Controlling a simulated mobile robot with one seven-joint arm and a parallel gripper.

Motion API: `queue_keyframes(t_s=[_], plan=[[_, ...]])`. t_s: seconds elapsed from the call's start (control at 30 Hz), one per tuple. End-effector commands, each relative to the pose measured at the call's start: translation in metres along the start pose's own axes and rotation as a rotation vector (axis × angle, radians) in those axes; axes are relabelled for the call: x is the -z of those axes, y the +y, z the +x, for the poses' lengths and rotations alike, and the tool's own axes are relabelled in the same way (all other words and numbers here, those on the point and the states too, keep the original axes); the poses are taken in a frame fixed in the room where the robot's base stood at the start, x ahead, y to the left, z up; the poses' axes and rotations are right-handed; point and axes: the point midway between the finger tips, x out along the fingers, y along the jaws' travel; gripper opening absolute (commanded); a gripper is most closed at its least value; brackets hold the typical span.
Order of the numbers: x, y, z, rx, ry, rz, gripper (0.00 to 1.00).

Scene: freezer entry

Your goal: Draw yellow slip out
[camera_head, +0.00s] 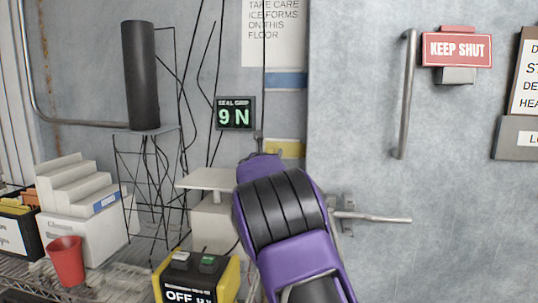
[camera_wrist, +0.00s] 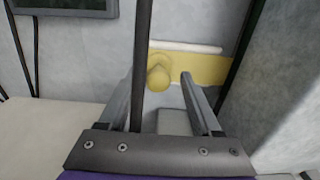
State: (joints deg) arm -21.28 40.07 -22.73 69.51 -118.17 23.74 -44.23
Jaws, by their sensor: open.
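The yellow slip (camera_head: 287,149) is a flat strip against the grey wall beside the door edge, partly hidden in the head view by my purple arm. In the wrist view the yellow slip (camera_wrist: 208,70) lies ahead, with a round yellow knob (camera_wrist: 160,74) at its left part. My gripper (camera_wrist: 157,76) is open, and its fingers appear to either side of the knob in the picture. No contact can be made out. A dark upright rod (camera_wrist: 141,60) passes in front of the slip's left side, near my left finger.
A blue strip (camera_head: 286,80) is higher on the wall. A display (camera_head: 235,114) reads "SEAL GRIP 9 N". The grey door (camera_head: 360,110) has a lever (camera_head: 375,217). A pale platform (camera_head: 207,180), wire stand (camera_head: 150,190) and black cables crowd the left.

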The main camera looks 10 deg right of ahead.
Motion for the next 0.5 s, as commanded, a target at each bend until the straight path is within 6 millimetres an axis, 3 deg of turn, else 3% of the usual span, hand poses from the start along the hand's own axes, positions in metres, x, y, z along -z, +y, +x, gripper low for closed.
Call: queue_keyframes(t_s=[0.27, 0.5], plan=[[0.001, 0.001, -0.023, -0.002, 0.000, 0.002, 0.66], [0.001, 0.001, -0.071, -0.003, 0.000, 0.004, 0.66]])
